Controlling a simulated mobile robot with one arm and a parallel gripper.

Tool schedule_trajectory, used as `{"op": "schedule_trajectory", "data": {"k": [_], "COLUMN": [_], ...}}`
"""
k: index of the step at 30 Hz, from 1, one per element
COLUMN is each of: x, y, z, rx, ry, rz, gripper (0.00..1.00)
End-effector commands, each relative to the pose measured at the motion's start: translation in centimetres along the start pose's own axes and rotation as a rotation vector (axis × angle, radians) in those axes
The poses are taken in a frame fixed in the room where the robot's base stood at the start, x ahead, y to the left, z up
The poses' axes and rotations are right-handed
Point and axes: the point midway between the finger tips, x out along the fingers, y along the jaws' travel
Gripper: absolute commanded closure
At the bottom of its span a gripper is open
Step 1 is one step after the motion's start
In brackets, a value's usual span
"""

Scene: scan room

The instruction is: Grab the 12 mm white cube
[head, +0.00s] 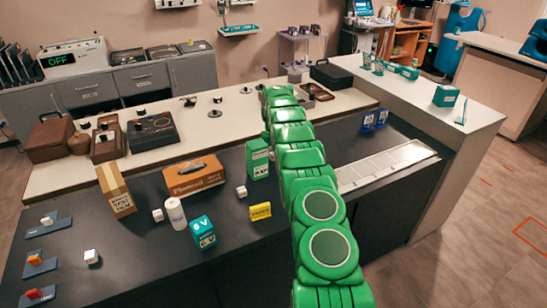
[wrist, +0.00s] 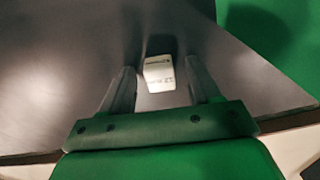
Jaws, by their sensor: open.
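A small white cube (wrist: 159,76) with dark print on its face stands on the dark tabletop in the wrist view. My gripper (wrist: 160,66) is open, with one finger on each side of the cube and a visible gap on both sides. I cannot tell how far the fingertips are above the table. In the head view my green arm hides the gripper and this cube. Other small white cubes show there: one by the white bottle (head: 157,215), one near the orange-brown box (head: 242,191), and one at the front left (head: 91,257). Their sizes are not readable.
The dark counter also holds a cardboard box (head: 115,191), a white bottle (head: 175,213), a teal box (head: 202,232), a yellow block (head: 260,211) and a green box (head: 257,158). A pale segmented tray (head: 388,162) lies right of my arm. The tabletop immediately around the gripper looks clear.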

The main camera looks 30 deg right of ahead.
Motion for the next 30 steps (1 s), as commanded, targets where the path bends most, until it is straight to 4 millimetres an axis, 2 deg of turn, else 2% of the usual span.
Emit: {"op": "schedule_trajectory", "data": {"k": [5, 6, 17, 30], "x": [0.02, 0.02, 0.04, -0.50], "y": [0.00, 0.00, -0.02, -0.04], "z": [0.01, 0.01, 0.04, 0.03], "rx": [0.000, 0.000, 0.000, 0.000], "ry": [0.000, 0.000, -0.001, -0.002], "rz": [0.000, 0.000, 0.000, 0.000], "gripper": [0.38, 0.41, 0.96, 0.98]}}
